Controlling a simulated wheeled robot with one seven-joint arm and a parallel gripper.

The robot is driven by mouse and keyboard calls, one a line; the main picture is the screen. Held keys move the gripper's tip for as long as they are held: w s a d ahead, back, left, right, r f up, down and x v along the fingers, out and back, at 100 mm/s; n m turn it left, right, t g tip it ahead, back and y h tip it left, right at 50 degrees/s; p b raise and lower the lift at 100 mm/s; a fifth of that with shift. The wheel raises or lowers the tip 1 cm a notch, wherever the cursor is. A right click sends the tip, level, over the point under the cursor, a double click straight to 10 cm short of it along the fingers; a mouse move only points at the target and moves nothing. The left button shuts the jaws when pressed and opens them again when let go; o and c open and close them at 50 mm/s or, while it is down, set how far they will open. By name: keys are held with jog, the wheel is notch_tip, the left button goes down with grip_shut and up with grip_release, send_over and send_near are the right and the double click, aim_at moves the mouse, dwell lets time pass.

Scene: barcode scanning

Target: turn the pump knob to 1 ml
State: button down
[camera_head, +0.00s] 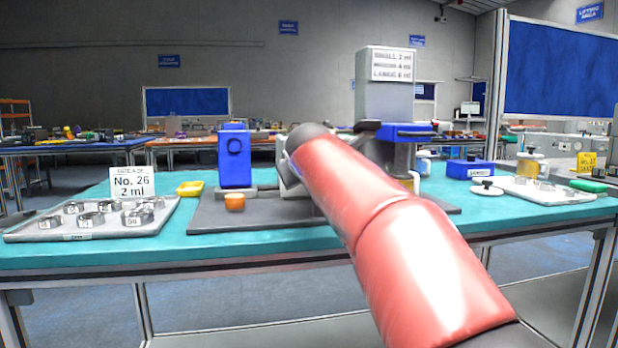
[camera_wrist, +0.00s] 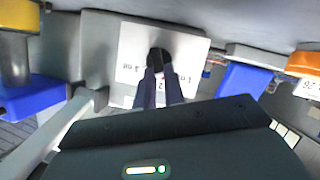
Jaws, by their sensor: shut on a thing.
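In the wrist view, the black pump knob (camera_wrist: 159,56) sits at the middle of a white dial plate (camera_wrist: 192,44) with small printed marks. The marks are too small and inverted to read surely, so I cannot tell the knob's setting. My gripper (camera_wrist: 160,72) has its two dark fingers closed on the knob. In the head view, my red arm reaches towards the grey pump (camera_head: 385,105) on the teal table and hides the knob, the dial and my gripper. A sign (camera_head: 391,66) on the pump lists small 2 ml, medium 4 ml and large 6 ml.
A blue device (camera_head: 234,157) and an orange cap (camera_head: 235,202) stand left of my arm. A tray of metal rings (camera_head: 50,228) with a "No. 26, 2 ml" card (camera_head: 133,184) lies at left. A white tray (camera_head: 540,192) and blue box (camera_head: 470,169) stand at right.

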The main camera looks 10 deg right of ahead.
jog(key=n+b, duration=0.1)
jog(key=f+n+h+b, duration=0.1)
jog(key=n+b, duration=0.1)
jog(key=shift+a+h, duration=0.3)
jog(key=shift+a, duration=0.1)
jog(key=shift+a+n+t+h+b, duration=0.15)
jog(key=shift+n+t+h+b, duration=0.45)
jog(key=shift+n+b, duration=0.4)
jog(key=c, duration=1.5)
grip_release()
jog(key=shift+s, duration=0.1)
jog(key=r, duration=0.2)
send_over(295, 218)
jog(key=shift+s+f+b, duration=0.1)
jog(key=shift+f+b, duration=0.15)
jog(key=shift+b, duration=0.2)
